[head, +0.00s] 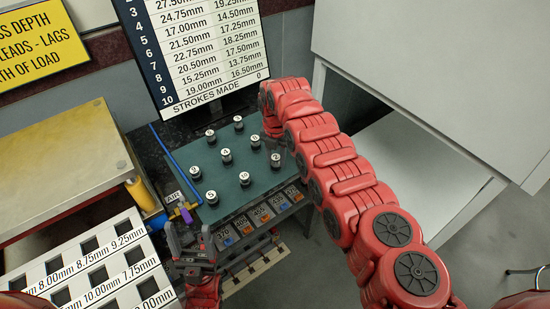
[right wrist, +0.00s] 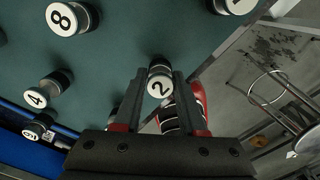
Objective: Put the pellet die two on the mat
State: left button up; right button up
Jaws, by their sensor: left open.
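The green mat (head: 225,175) lies on a dark bench in the head view and carries several small numbered pellet dies. Pellet die two (right wrist: 160,88), a small dark cylinder with a white "2" label, sits between the fingertips of my right gripper (right wrist: 161,75) in the right wrist view. The fingers press on both its sides. The mat (right wrist: 110,50) shows behind it; I cannot tell whether the die touches it. My left gripper (head: 190,238) is open and empty, in front of the mat.
Other dies stand on the mat, including die eight (right wrist: 62,18) and die four (right wrist: 38,97). Labelled bins (head: 262,213) line the bench front. A number board (head: 205,45) stands behind, a size rack (head: 90,265) at left, a white cabinet (head: 440,65) at right.

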aim_at(274, 157)
jog(key=o, duration=0.4)
jog(key=shift+a, duration=0.25)
jog(key=shift+d, duration=0.15)
jog(key=shift+r, duration=0.1)
notch_tip(274, 157, up, 12)
jog(key=b, duration=0.1)
jog(key=shift+b, duration=0.35)
